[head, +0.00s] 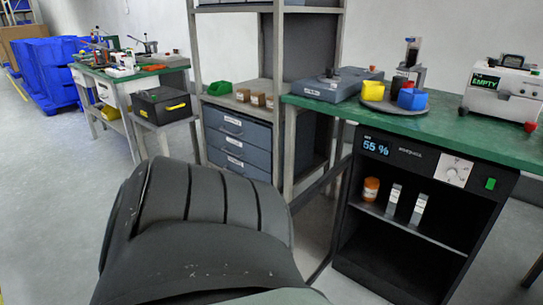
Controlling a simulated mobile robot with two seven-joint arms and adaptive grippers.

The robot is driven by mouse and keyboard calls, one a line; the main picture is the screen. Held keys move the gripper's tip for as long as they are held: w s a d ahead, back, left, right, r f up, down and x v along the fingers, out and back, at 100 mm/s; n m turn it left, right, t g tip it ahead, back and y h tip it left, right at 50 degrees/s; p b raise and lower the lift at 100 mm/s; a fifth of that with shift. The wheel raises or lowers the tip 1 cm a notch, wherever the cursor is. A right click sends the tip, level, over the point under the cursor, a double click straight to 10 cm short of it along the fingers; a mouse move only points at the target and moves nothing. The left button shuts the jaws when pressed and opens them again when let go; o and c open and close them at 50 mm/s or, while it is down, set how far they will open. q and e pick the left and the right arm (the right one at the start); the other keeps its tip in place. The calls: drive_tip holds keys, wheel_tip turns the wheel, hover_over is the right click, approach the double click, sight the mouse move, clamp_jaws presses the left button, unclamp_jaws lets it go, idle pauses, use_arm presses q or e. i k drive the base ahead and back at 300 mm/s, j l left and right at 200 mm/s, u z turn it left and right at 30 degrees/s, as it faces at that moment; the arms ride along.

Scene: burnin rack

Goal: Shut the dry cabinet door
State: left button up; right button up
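The dry cabinet (402,268) is a black box under the green bench, with a "55 %" display and a dial on its top panel. Its front is open and its shelf is in plain view. The cabinet door (322,182) seems to be a dark-framed clear panel standing open, swung out from the cabinet's left side towards me. Neither gripper is in view.
An orange jar (370,189) and two pale boxes (393,199) stand on the cabinet shelf. The green bench (455,133) holds a turntable with coloured containers and a white machine marked "EMPTY". A grey drawer unit (238,143) stands left of the door. Some floor is clear before the cabinet.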

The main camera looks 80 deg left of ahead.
sight(344, 165)
drive_tip(key=j+u, duration=0.65)
drive_tip(key=j, duration=2.1)
drive_tip(key=k, duration=0.05)
